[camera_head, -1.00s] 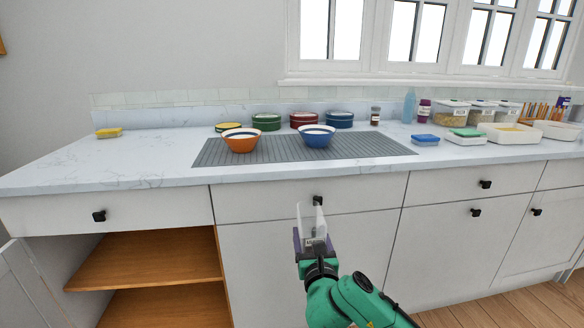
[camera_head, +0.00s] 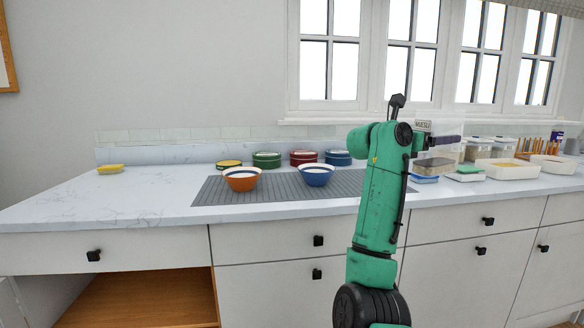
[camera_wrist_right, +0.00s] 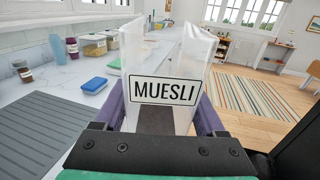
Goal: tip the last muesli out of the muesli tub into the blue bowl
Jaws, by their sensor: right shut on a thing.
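The blue bowl (camera_head: 317,177) stands upright on the grey ribbed mat, right of an orange bowl (camera_head: 241,180). My right gripper (camera_head: 438,142) is raised over the right part of the counter, well right of the blue bowl and higher than it. It is shut on the clear muesli tub (camera_head: 452,130). In the right wrist view the tub (camera_wrist_right: 160,55) shows its MUESLI label between the purple fingers of the gripper (camera_wrist_right: 160,112). I cannot tell how much muesli is inside. My left gripper is not in view.
The grey mat (camera_head: 280,188) has free room around the bowls. Lidded round tins, including a red one (camera_head: 303,158), line the back. At right stand clear food containers, a blue box (camera_wrist_right: 93,85) and white trays (camera_head: 512,171). The left counter is mostly clear, with a yellow sponge (camera_head: 110,169).

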